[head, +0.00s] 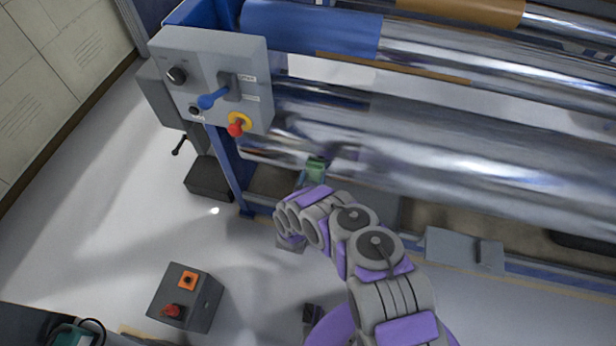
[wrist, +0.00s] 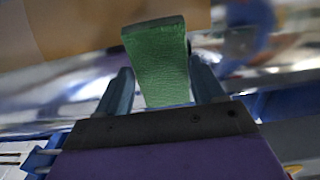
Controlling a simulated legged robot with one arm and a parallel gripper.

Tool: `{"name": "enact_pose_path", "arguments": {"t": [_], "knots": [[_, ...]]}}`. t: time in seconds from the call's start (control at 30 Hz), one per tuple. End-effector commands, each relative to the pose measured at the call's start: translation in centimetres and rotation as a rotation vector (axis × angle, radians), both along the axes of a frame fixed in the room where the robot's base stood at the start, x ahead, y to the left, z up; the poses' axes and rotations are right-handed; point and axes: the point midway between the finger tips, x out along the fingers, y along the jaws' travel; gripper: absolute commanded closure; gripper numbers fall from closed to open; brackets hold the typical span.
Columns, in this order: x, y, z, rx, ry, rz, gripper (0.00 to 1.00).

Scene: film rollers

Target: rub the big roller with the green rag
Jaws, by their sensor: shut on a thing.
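The big roller (head: 450,140) is a long shiny silver cylinder crossing the right half of the head view. My gripper (head: 313,178) is at its lower edge near the left end. It is shut on the green rag (head: 316,168), which shows small in the head view. In the wrist view the rag (wrist: 157,62) stands up between the two fingers of my gripper (wrist: 163,85), with a blurred shiny surface behind it. I cannot tell whether the rag touches the roller.
A grey control panel (head: 210,60) with a blue lever and red button is left of the rollers. Blue (head: 310,28) and orange (head: 470,10) rolls lie at the back. A grey button box (head: 186,298) stands at lower left. The pale floor (head: 100,210) at left is mostly clear.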

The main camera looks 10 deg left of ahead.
Motion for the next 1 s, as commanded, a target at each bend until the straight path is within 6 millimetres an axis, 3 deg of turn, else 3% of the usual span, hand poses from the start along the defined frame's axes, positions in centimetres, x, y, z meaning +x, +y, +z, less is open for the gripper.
{"name": "enact_pose_path", "arguments": {"t": [0.17,0.37,1.0], "knots": [[0.2,-1.5,0.1,-0.001,-0.001,-0.005,0.56],[0.0,-1.7,0.1,0.001,0.0,-0.005,0.56],[-0.1,2.1,0.0,-0.001,0.0,-0.002,0.56]]}}
